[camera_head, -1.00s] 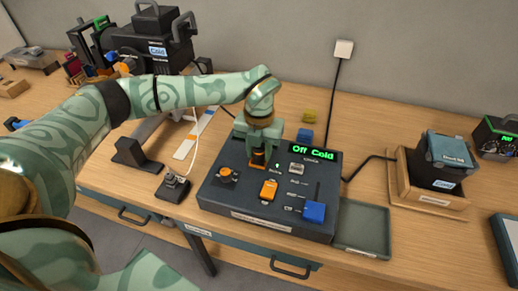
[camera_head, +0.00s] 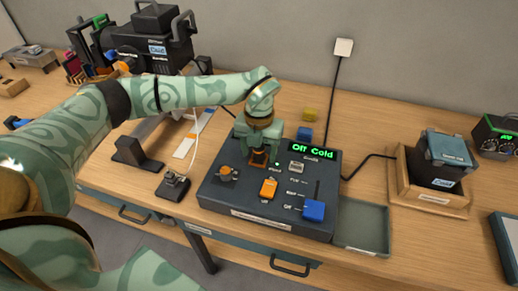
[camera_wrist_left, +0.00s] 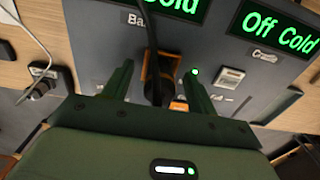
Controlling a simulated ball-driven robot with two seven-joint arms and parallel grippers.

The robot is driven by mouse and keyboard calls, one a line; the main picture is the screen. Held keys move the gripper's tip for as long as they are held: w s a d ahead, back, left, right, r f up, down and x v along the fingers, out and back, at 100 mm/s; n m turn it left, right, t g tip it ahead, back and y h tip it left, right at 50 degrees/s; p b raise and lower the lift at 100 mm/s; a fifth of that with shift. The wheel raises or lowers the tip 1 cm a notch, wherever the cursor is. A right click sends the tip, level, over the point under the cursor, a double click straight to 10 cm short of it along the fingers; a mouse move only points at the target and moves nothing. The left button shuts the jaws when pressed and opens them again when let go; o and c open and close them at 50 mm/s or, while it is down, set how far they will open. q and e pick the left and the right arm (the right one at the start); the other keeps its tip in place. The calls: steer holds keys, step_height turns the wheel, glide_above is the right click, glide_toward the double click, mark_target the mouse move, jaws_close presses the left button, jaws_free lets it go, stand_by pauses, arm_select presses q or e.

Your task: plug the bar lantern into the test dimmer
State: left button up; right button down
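The test dimmer appears to be the dark grey console (camera_head: 225,192), with a green "Off Cold" display (camera_head: 312,151). A black plug (camera_wrist_left: 154,88) stands in an orange-framed socket (camera_wrist_left: 147,67) on the panel, its black cable running up. My left gripper (camera_head: 258,163) is low over the console's back left part. In the left wrist view its two fingers (camera_wrist_left: 158,92) are spread on either side of the plug, with gaps. A lit green lamp (camera_wrist_left: 195,71) is beside the socket. The bar lantern appears to be the large black lantern (camera_head: 150,40) at the back left. My right gripper is not in view.
A blue slider knob (camera_head: 314,210) and an orange switch (camera_head: 268,188) rise from the console. A small black outlet with a white cable (camera_head: 173,186) is to its left. An empty green tray (camera_head: 362,232) is to its right. A second lantern (camera_head: 437,165) sits in a wooden cradle.

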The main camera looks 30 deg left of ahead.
arm_select(q)
steer(key=shift+r, duration=0.1)
step_height(320, 180, up, 16)
steer(key=p, duration=0.2)
steer(key=shift+p, duration=0.35)
